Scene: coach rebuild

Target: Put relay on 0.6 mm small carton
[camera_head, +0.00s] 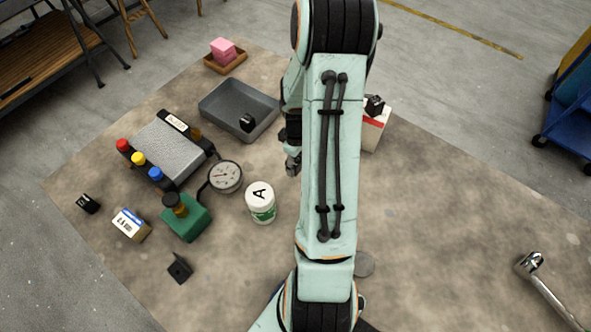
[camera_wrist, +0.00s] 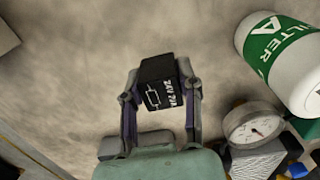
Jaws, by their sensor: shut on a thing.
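A black relay (camera_wrist: 158,84) with white print reading 24V 70A is between the two fingertips of my gripper (camera_wrist: 160,92) in the wrist view. The gripper is shut on it, above the mat. In the head view my gripper (camera_head: 292,160) shows partly at the left of my arm, and I cannot make out the held relay. A white carton with a red band (camera_head: 376,128) is partly hidden behind my arm, with a small black block (camera_head: 375,104) on top. A smaller yellow, white and blue carton (camera_head: 131,224) lies at the left. I cannot read 0.6 mm on either.
A white-green filter can (camera_head: 260,203) and a gauge (camera_head: 225,176) stand left of my arm. A grey tray (camera_head: 215,98) holds a black block (camera_head: 247,123). A green block (camera_head: 187,220) and a button box (camera_head: 165,152) are farther left. The mat's right is mostly clear.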

